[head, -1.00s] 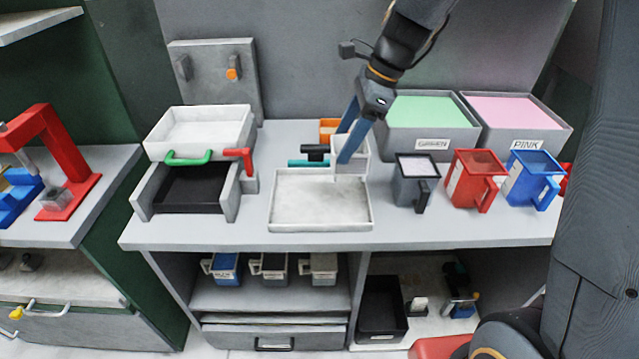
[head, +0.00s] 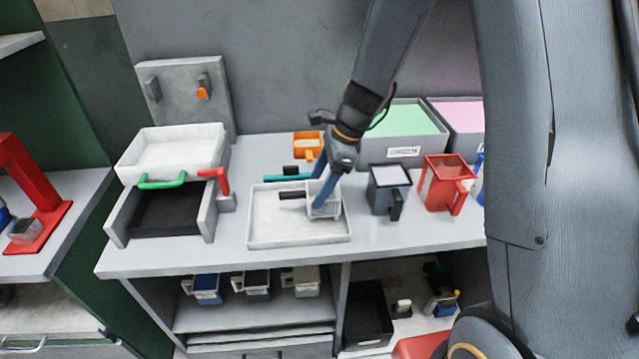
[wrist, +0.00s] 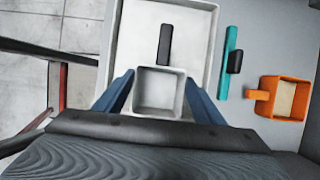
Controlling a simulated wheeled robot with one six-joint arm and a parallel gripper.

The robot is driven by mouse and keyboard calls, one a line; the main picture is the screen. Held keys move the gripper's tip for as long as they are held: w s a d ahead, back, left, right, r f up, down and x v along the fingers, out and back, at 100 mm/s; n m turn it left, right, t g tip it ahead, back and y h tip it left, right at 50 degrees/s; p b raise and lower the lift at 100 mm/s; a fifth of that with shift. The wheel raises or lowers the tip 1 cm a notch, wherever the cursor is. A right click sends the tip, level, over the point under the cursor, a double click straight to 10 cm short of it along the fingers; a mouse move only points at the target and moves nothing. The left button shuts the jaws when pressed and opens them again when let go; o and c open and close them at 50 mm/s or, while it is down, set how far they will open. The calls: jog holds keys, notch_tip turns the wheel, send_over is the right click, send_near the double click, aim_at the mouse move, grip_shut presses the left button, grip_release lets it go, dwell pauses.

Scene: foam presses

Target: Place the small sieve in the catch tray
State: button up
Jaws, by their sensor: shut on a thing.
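The small sieve (head: 331,212) is a pale square box with a black handle (head: 292,195) pointing left. My gripper (head: 323,191) is shut on the sieve box, one blue finger on each side. The catch tray (head: 300,243) is a shallow white tray on the bench. The sieve is over the tray's right part, roughly level. I cannot tell whether its underside touches the tray floor. In the wrist view the sieve (wrist: 158,92) lies between the fingers, its handle over the tray floor (wrist: 130,40).
Behind the tray lie a teal bar (head: 287,178) with a black grip and an orange cup (head: 308,145). A grey jug (head: 385,200) and a red jug (head: 440,185) stand right. A press with a white tray (head: 172,155) stands left.

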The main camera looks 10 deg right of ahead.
jog(key=shift+f, duration=0.1)
jog(key=o, duration=1.4)
jog(key=b+v, duration=0.3)
jog(key=v, duration=0.8)
jog(key=s+d+f+n+h, duration=0.1)
jog(key=s+d+f+n, duration=0.1)
jog(key=s+n, duration=0.3)
jog(key=s+d+f+n+t+h, duration=0.1)
jog(key=s+d+f+n+h, duration=0.1)
jog(key=s+n, duration=0.3)
jog(key=s+d+f+n+h, duration=0.1)
jog(key=s+d+f+n, duration=0.1)
jog(key=s+n, duration=0.3)
jog(key=shift+s+d+n, duration=0.1)
jog(key=shift+d+n, duration=0.05)
jog(key=shift+n, duration=0.7)
jog(key=shift+s+d+n, duration=0.1)
jog(key=shift+d+n, duration=0.05)
jog(key=shift+n, duration=0.7)
